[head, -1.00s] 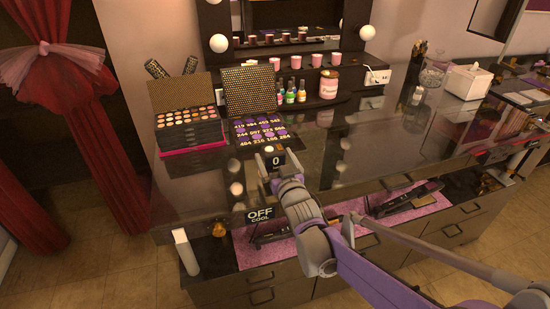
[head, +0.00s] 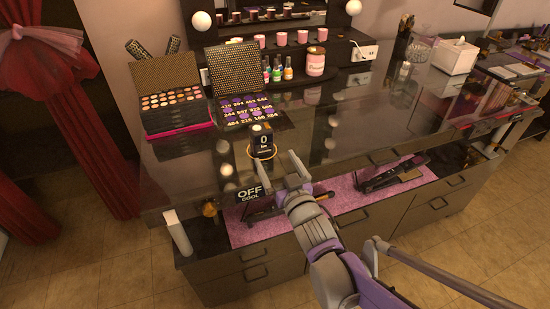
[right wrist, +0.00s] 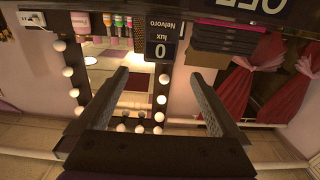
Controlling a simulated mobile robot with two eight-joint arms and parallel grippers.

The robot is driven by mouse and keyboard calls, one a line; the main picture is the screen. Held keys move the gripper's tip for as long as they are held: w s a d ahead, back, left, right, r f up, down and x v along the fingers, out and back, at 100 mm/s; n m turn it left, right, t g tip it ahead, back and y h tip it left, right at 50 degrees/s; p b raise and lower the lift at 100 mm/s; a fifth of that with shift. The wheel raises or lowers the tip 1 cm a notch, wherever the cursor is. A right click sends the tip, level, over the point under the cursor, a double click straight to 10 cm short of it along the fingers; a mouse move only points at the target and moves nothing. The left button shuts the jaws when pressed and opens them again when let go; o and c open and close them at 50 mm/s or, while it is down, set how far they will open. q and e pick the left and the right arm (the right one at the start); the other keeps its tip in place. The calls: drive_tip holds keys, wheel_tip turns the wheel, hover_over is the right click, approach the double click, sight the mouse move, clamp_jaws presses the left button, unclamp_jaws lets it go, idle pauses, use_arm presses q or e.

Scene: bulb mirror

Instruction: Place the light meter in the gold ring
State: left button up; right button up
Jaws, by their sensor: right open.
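The light meter (head: 262,134) is a small dark block with a pale dome on top and a "0 lux" display, standing upright on the glossy counter. A thin gold ring (head: 250,155) shows around its base, and the meter appears to stand inside it. My right gripper (head: 272,163) is open and empty, just in front of the meter and apart from it. In the right wrist view the meter (right wrist: 162,45) appears upside down, beyond and between the two spread fingers (right wrist: 159,73). My left gripper is not in view.
A purple numbered palette (head: 250,110) lies behind the meter, beside a stacked makeup case (head: 178,118). An "OFF COOL" label (head: 249,194) floats in front, over a pink mat (head: 340,205) with styling tools. The counter right of the meter is clear.

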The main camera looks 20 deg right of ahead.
drive_tip(key=s+f+g, duration=0.6)
drive_tip(key=s+f, duration=0.2)
drive_tip(key=s, duration=0.5)
drive_tip(key=s+f+g, duration=0.7)
drive_tip(key=s+f, duration=0.2)
drive_tip(key=s, duration=0.3)
drive_tip(key=shift+s+h, duration=0.3)
drive_tip(key=shift+s, duration=0.1)
idle(0.4)
